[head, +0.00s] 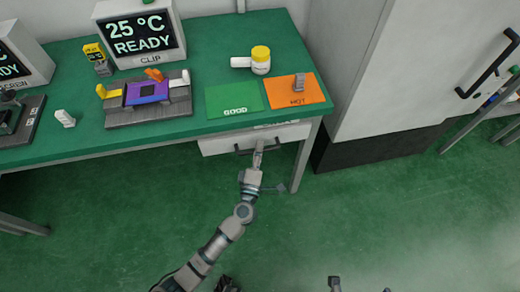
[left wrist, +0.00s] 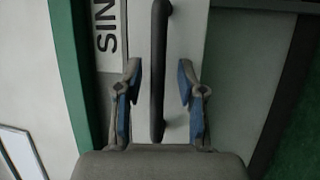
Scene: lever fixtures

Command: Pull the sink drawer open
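The sink drawer (head: 222,144) is a pale front under the right end of the green table, with a dark bar handle (head: 244,151). It looks closed or nearly so; I cannot tell exactly. My left gripper (head: 258,152) is at the handle. In the left wrist view, my left gripper (left wrist: 160,75) is open, and the black handle (left wrist: 158,60) stands between its blue-padded fingers with a gap on each side. Two fingertips of my right gripper (head: 361,287) show apart at the bottom edge.
A table leg (head: 304,160) and a grey cabinet (head: 385,70) stand right of the drawer. The floor in front is clear.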

